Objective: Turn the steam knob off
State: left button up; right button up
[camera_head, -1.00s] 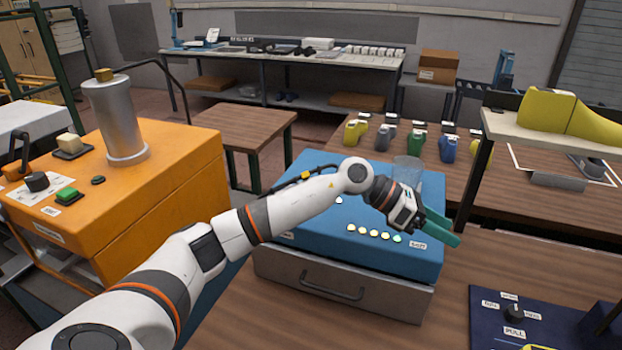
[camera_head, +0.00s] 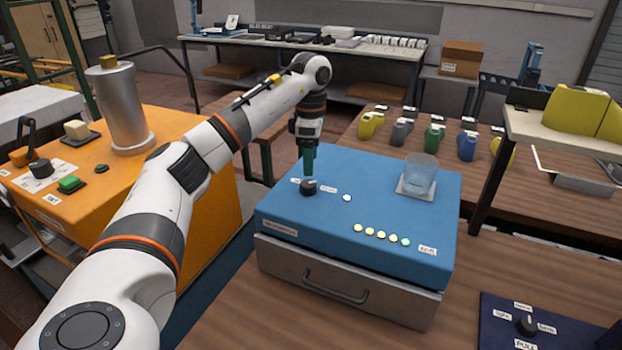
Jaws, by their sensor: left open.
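A black knob (camera_head: 309,187) sits on top of the blue box (camera_head: 375,180), near its back left, with small white labels on both sides that are too small to read. My left gripper (camera_head: 308,172) points straight down with its green fingers right at this knob. It is open; I cannot tell whether its fingertips touch the knob. I cannot read which knob is marked steam. Another black knob (camera_head: 40,168) is on the orange machine (camera_head: 190,150), and one more (camera_head: 527,324) is on the dark blue panel at the lower right. My right gripper is not in view.
A glass (camera_head: 420,172) stands on a pale pad at the box's right back. A row of lit buttons (camera_head: 381,235) lies along its front. A metal cylinder (camera_head: 123,110) stands on the orange machine. A shelf (camera_head: 555,135) holding yellow lasts rises at the right.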

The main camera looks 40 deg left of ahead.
aim_at(310, 183)
pick_arm(q)
jog(key=shift+f+p, duration=0.65)
jog(key=shift+f, duration=2.55)
jog(key=c, duration=1)
